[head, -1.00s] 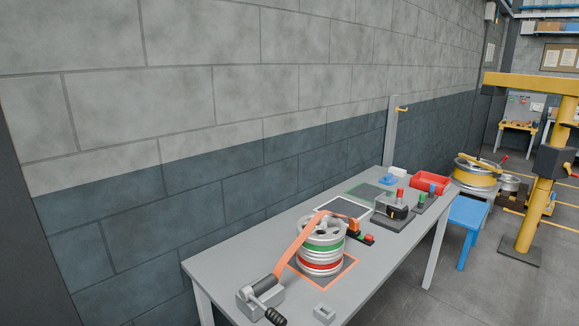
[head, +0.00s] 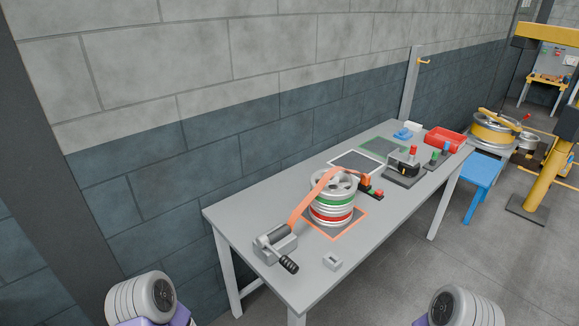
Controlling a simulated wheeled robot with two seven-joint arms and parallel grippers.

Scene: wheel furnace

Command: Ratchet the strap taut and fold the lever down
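An orange strap (head: 307,202) runs from a grey ratchet (head: 272,243) at the near left end of the table up over a stack of wheels (head: 333,206). The ratchet's lever has a black grip (head: 289,266) that points down toward the near table edge. The stack is silver with green and red bands and stands inside an orange outlined square. The strap's far end comes down at an orange and black fitting (head: 367,182) behind the stack. Parts of my two arms show at the bottom left and bottom right. Neither gripper is in view.
The grey table (head: 228,212) stands along a block wall. Farther back are a dark device with a red knob (head: 404,166), a red tray (head: 446,139) and a blue item (head: 403,134). A blue stool (head: 480,172) stands to the right.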

